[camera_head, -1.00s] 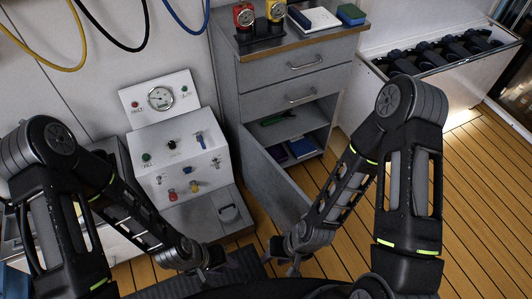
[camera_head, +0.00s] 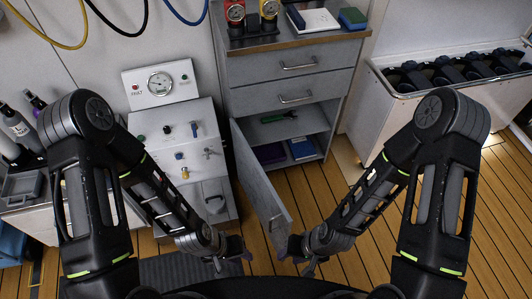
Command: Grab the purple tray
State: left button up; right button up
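A flat, dark purple tray-like item (camera_head: 270,153) lies inside the open compartment of the grey cabinet (camera_head: 260,75), beside a flat blue item (camera_head: 302,148). The door edge partly hides the purple item. My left gripper (camera_head: 232,259) is low in the middle of the picture, in front of the white panel unit, with its fingers apart and empty. My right gripper (camera_head: 294,259) is just right of it, near the lower end of the cabinet door, also with its fingers apart and empty. Both are well away from the purple item.
The cabinet door (camera_head: 262,185) stands open towards me, left of the compartment. A green tool (camera_head: 280,117) lies on the shelf above. The white panel unit (camera_head: 180,125) stands left. A bin of black items (camera_head: 395,82) is at right.

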aim_at(274, 152)
jog(key=k+l, duration=0.1)
jog(key=l, duration=0.75)
jog(key=i+l, duration=0.15)
jog(key=l, duration=0.35)
jog(key=l+z, duration=0.1)
jog(key=l, duration=0.45)
jog(key=i+l, duration=0.15)
jog(key=i, duration=0.25)
jog(key=i+l, duration=0.15)
jog(key=i, duration=0.25)
jog(key=i+l, duration=0.2)
jog(key=i, duration=0.2)
